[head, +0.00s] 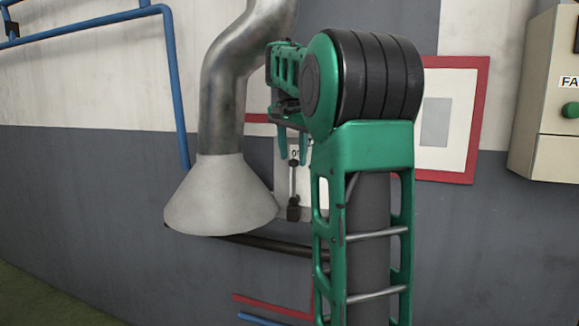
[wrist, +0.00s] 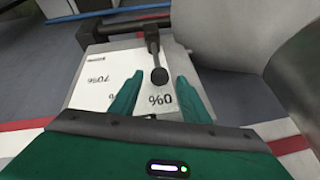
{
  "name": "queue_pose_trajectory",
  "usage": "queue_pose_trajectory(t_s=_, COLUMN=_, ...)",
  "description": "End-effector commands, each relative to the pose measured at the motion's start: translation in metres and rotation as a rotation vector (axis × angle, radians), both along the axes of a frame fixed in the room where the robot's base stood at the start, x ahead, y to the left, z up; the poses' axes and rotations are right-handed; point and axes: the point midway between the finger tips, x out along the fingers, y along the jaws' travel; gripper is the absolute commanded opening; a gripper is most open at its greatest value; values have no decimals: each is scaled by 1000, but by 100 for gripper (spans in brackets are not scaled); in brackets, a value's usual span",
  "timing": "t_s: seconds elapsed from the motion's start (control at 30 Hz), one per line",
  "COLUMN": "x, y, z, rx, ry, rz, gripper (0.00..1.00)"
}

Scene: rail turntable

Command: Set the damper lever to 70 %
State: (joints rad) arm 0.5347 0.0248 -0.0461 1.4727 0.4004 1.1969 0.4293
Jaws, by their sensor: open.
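The damper lever (wrist: 156,55) is a dark rod with a round knob on a pale plate (wrist: 91,95). In the wrist view its knob end points at the 0% mark; the 70% mark lies to the left. Both marks appear upside down there. In the head view the lever (head: 293,183) stands upright from a dark pivot block, below the partly visible 0 mark. My gripper (wrist: 158,78) is open, with one finger on each side of the knob and visible gaps. In the head view my gripper (head: 294,154) points down in front of the plate's upper part; my arm hides the plate's right side.
A grey metal duct with a flared hood (head: 220,195) is close to the plate on the left. A blue pipe (head: 175,90) runs down the wall. A red-framed panel (head: 463,120) and a beige box with a green button (head: 545,95) are on the right.

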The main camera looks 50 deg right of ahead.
Motion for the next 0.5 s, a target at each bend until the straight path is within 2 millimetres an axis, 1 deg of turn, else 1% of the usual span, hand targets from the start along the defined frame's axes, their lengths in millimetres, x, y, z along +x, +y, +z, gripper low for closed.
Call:
queue_pose_trajectory(t_s=0.03, x=1, y=-3, z=-8, rx=2, ry=2, rz=-1, gripper=43)
queue_pose_trajectory(t_s=0.1, x=4, y=-6, z=-17, rx=1, ry=3, rz=1, gripper=43)
queue_pose_trajectory(t_s=0.2, x=6, y=-10, z=-25, rx=1, ry=1, rz=-1, gripper=43)
queue_pose_trajectory(t_s=0.33, x=9, y=-12, z=-32, rx=0, ry=-1, rz=1, gripper=43)
queue_pose_trajectory(t_s=0.5, x=9, y=-12, z=-33, rx=0, ry=-1, rz=0, gripper=43)
